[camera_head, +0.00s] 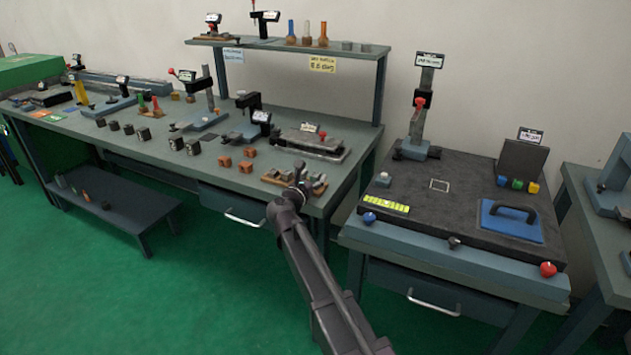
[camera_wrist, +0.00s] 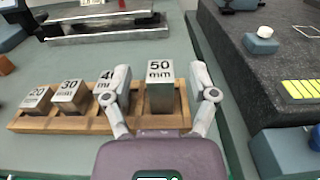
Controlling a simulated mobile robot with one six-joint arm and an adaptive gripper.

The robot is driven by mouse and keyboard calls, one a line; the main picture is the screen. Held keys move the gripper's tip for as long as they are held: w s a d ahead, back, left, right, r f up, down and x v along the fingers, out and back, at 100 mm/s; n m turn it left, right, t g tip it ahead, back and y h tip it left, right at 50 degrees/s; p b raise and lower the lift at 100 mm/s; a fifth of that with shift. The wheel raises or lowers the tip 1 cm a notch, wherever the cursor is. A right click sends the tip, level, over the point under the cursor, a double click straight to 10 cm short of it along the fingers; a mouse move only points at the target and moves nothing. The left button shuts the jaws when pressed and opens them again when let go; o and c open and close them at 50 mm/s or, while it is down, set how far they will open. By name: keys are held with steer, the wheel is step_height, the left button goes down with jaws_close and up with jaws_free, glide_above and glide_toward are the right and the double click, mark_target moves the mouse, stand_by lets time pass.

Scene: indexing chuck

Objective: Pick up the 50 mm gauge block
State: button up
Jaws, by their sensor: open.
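The 50 mm gauge block (camera_wrist: 160,86) stands upright at the right end of a wooden rack in the wrist view. It is a grey metal block with "50 mm" on its pale top. My gripper (camera_wrist: 160,80) is open, with one finger on each side of the block. I cannot tell whether either finger touches it. The wooden rack (camera_wrist: 45,124) also holds 20, 30 and 40 mm blocks; the left finger partly hides the 40 mm block (camera_wrist: 106,80). In the head view my gripper (camera_head: 298,172) is over the rack at the bench's front right, and my arm hides part of it.
The 30 mm block (camera_wrist: 70,92) and 20 mm block (camera_wrist: 37,99) stand to the left. A grey fixture (camera_head: 312,142) lies behind the rack. To the right, past a gap, is a dark granite plate (camera_head: 455,195) with a yellow-green level (camera_head: 386,204). Several small blocks sit left.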

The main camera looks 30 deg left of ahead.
steer(key=shift+w, duration=0.65)
jaws_close()
